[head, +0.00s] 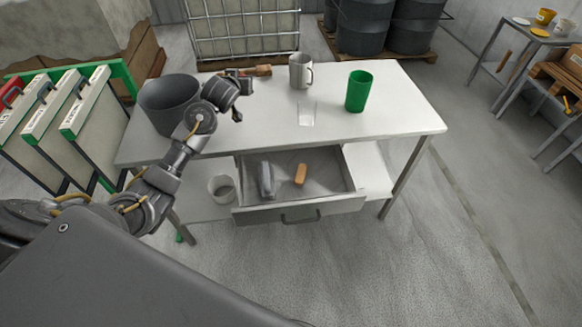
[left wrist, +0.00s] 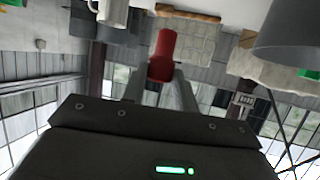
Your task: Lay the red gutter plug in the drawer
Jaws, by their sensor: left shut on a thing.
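The red gutter plug (left wrist: 162,55) shows in the left wrist view as a red cylinder between the fingertips of my left gripper (left wrist: 160,76). The gripper is shut on it. In the head view my left gripper (head: 238,86) is above the back left part of the table, right of the grey bucket; the plug cannot be made out there. The drawer (head: 338,206) under the table is pulled open. A grey object (head: 266,180) and an orange-brown object (head: 300,174) lie in it, with bare floor around them. My right gripper is not in view.
On the white table (head: 410,115) stand a dark grey bucket (head: 168,103), a grey mug (head: 301,70) and a green cup (head: 359,91). A brown-handled item (head: 257,71) lies at the back edge. A light container (head: 221,188) stands on the shelf left of the drawer.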

